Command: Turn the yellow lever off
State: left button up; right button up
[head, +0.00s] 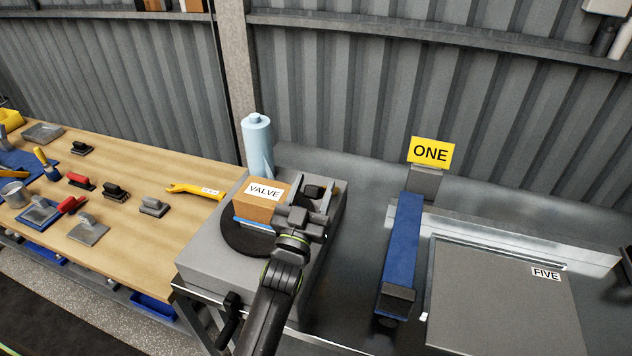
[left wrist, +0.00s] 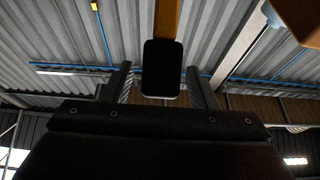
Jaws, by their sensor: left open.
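The brown valve box (head: 262,208), labelled VALVE, sits over a round dark disc on a grey bench block. In the left wrist view the lever's yellow bar (left wrist: 167,20) comes down from the top and ends in a black grip (left wrist: 162,68). My left gripper (head: 316,197) is open just right of the valve box. Its two fingers (left wrist: 160,85) stand either side of the black grip, with gaps showing on both sides. The grip also shows as a dark piece between the fingers in the head view (head: 313,190). My right gripper is not seen.
A light blue bottle (head: 257,145) stands behind the valve box. A yellow spanner-shaped tool (head: 185,188) lies on the wooden bench (head: 130,225) with several hand tools. To the right are a blue bar (head: 402,240), a ONE sign (head: 430,153) and a grey FIVE lid (head: 500,300).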

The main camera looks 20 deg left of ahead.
pick_arm(q)
jog(key=shift+x, duration=1.1)
grip_shut()
